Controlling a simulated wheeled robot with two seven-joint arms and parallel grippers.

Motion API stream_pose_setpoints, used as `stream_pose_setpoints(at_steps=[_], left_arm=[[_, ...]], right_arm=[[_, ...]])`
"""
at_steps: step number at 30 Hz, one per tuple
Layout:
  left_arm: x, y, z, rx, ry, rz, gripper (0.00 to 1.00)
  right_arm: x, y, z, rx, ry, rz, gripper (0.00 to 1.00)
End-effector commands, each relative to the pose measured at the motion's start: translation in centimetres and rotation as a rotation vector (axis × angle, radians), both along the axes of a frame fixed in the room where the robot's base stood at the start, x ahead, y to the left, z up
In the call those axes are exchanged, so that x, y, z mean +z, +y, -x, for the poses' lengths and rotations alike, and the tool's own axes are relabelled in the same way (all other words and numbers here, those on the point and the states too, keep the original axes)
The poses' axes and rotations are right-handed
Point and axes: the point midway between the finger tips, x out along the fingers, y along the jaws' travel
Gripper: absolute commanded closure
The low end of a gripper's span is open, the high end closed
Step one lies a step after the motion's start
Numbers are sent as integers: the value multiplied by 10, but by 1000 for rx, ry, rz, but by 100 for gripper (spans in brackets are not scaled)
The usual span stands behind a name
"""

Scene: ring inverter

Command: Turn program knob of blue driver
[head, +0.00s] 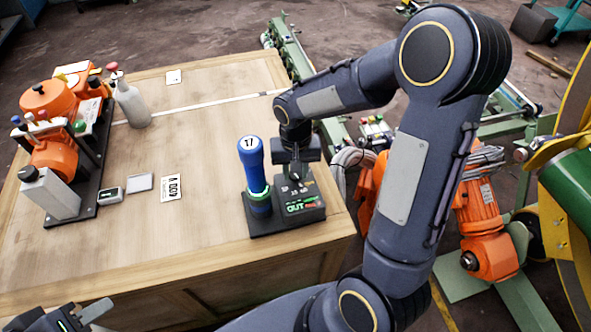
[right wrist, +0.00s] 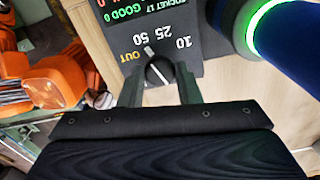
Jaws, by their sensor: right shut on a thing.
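The blue driver (head: 253,170) stands upright on a dark base (head: 265,226) at the right end of the wooden table, with a white label reading 17. In the right wrist view its blue body and glowing green ring (right wrist: 255,25) show at the top right. The black program knob (right wrist: 158,70) sits on the base's panel, by the marks 10, 25, 50 and OUT. Its light pointer is turned towards about 50. My right gripper (right wrist: 158,92) is shut on the knob, one finger on each side. My left gripper (head: 85,316) is at the lower left, partly cut off.
The table's front middle is clear. Green and orange machinery stands beyond the right edge.

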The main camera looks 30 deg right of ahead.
Motion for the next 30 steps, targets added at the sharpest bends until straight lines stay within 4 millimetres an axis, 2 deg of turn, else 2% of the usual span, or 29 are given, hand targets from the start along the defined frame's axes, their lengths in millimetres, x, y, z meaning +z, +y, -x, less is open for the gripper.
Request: stream_pose_setpoints(at_steps=[9,10,15,23,26,30], left_arm=[[0,0,0,0,0,0,64],[0,0,0,0,0,0,64],[0,0,0,0,0,0,64],[0,0,0,0,0,0,64],[2,0,0,0,0,0,64],[4,0,0,0,0,0,64]], right_arm=[[1,0,-1,-1,-2,0,92],[1,0,-1,-1,-2,0,67],[1,0,0,-1,-1,-1,48],[2,0,0,-1,-1,-1,48],[11,0,-1,-1,-5,-1,48],[35,0,-2,-1,-8,-1,48]])
